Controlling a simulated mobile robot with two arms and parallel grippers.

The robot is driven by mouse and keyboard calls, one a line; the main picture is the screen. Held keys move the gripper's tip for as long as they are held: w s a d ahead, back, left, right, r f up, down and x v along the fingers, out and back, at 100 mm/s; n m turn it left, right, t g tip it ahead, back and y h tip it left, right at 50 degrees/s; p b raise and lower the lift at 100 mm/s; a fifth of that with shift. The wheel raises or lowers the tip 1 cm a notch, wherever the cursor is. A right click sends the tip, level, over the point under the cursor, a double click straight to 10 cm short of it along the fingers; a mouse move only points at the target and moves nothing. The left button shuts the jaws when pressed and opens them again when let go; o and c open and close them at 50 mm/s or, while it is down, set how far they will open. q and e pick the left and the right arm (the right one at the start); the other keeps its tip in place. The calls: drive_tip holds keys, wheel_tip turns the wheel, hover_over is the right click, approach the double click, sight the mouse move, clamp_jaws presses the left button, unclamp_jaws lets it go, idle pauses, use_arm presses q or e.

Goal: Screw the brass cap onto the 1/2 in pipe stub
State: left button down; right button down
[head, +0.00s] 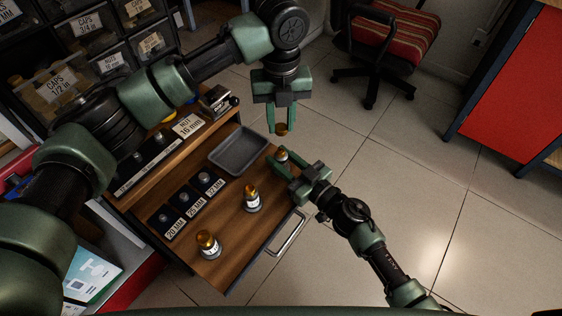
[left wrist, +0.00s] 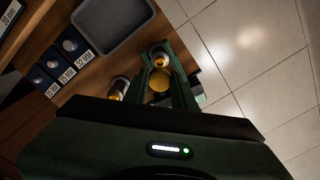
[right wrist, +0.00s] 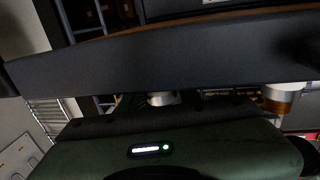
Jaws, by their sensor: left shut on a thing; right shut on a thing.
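My left gripper (head: 281,122) points down, shut on the brass cap (head: 281,130), whose lower part shows below the fingertips. The cap also shows between the fingers in the left wrist view (left wrist: 159,80). My right gripper (head: 283,163) is shut on a small upright pipe stub (head: 281,155) near the drawer's right edge. The stub's pale body and brass-coloured top also show beyond the cap in the left wrist view (left wrist: 158,58). In the head view the cap and stub are apart, the cap higher in the picture. Fingers hide part of the stub.
Two brass-topped fittings (head: 252,199) (head: 208,244) stand on the wooden drawer surface (head: 232,225). A grey tray (head: 240,168) and several dark labelled cards (head: 189,201) lie to their left and behind. Labelled bins (head: 53,91) stand at the upper left.

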idle(0.7)
use_arm(q)
hover_over(282, 151)
drive_tip(key=shift+w+a+f, duration=0.1)
drive_tip(key=shift+f, duration=2.4)
drive_tip(key=shift+f, duration=0.1)
drive_tip(key=shift+f, duration=0.8)
drive_tip(key=shift+f, duration=0.55)
drive_tip(key=m, duration=0.5)
drive_tip(key=shift+m, duration=0.3)
drive_tip(key=m, duration=0.4)
drive_tip(key=shift+m, duration=0.3)
